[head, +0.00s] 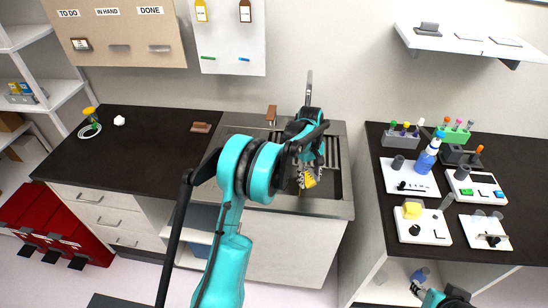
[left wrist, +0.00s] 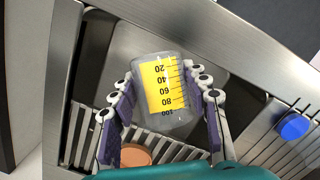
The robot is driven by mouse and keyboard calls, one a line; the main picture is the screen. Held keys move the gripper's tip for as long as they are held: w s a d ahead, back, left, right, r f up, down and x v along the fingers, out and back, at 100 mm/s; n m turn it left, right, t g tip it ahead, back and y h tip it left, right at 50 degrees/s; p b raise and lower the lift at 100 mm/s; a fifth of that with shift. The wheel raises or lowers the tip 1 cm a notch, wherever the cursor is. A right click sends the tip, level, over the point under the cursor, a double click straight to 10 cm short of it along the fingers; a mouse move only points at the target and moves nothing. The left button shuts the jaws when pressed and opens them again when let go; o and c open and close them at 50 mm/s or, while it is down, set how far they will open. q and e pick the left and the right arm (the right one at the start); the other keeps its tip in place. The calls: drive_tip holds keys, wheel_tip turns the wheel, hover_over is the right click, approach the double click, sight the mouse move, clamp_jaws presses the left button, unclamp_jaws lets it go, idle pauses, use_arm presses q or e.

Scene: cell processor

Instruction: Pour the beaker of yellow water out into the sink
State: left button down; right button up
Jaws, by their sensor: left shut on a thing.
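My left gripper (head: 308,174) is over the right part of the steel sink (head: 345,208). It is shut on a clear beaker (left wrist: 183,127), with a purple-padded finger on each side. The beaker carries a yellow panel with black graduations (left wrist: 160,88). Its numbers appear upside down in the left wrist view, with 20 at the top and 100 at the bottom. The grey basin (left wrist: 125,45) lies behind the beaker. I cannot tell whether liquid is inside or flowing out. My right gripper (head: 418,289) is low at the bottom right; its fingers are too small to read.
A brown block (head: 201,127) lies on the dark counter left of the sink. Slatted drain racks (left wrist: 272,150) flank the basin, with an orange disc (left wrist: 136,155) and a blue disc (left wrist: 293,126) nearby. The right table (head: 375,200) carries white trays and a blue spray bottle (head: 428,155).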

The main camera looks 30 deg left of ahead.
use_arm(q)
drive_tip(key=shift+w+a+f, duration=0.15)
drive_tip(key=shift+a+f, duration=0.05)
drive_tip(key=shift+g+h, duration=0.4)
drive_tip(key=shift+h, duration=0.2)
drive_tip(key=shift+a+f, duration=0.1)
drive_tip(key=shift+a, duration=0.05)
drive_tip(key=shift+r+h, duration=0.2)
drive_tip(key=shift+h, duration=0.1)
drive_tip(key=shift+w+a+g+h, duration=0.1)
drive_tip(key=shift+w+g+h, duration=0.05)
drive_tip(key=shift+g+h, duration=0.15)
drive_tip(key=shift+r, duration=0.1)
idle(0.4)
